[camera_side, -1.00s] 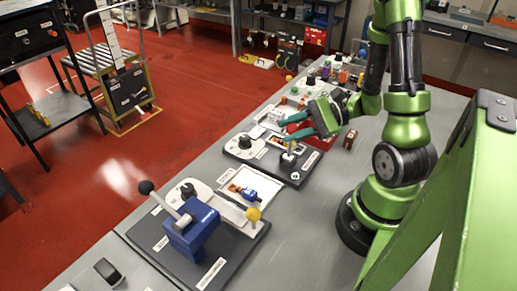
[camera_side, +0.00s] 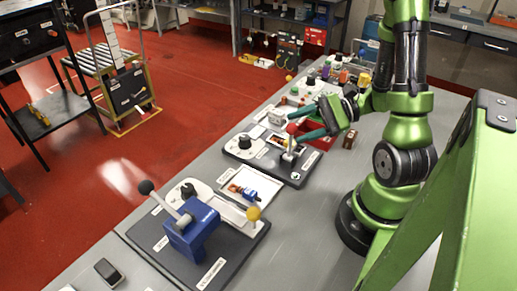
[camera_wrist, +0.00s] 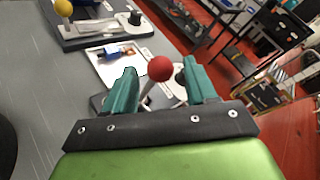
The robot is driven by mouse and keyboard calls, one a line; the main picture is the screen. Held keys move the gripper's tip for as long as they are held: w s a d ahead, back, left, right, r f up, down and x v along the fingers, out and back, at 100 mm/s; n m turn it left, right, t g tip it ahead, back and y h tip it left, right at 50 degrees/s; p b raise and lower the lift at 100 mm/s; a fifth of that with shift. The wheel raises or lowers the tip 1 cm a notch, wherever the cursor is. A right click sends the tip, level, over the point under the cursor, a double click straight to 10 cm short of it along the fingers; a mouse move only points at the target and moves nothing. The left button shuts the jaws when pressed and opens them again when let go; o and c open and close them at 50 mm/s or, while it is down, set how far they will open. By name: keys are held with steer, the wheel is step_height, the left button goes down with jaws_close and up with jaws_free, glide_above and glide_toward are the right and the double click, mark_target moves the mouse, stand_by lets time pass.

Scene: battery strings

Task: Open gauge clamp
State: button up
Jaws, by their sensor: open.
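A lever with a red ball knob (camera_side: 291,128) stands on the farther dark base plate (camera_side: 296,180). In the wrist view the red ball (camera_wrist: 160,68) shows between my two teal fingertips, with clear gaps on both sides. My gripper (camera_side: 306,122) is open, its fingers on either side of the knob in the picture; I cannot tell whether they are level with it. The lever's foot is partly hidden in the wrist view. No readable label tells me which fixture is the gauge clamp.
The nearer fixture has a blue block (camera_side: 192,232), a black ball lever (camera_side: 146,187) and a yellow ball (camera_side: 254,214). A white tray (camera_side: 232,198) with a small blue-and-orange part lies between the fixtures.

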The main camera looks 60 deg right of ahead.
steer(key=v, duration=1.4)
steer(key=shift+s+f, duration=0.1)
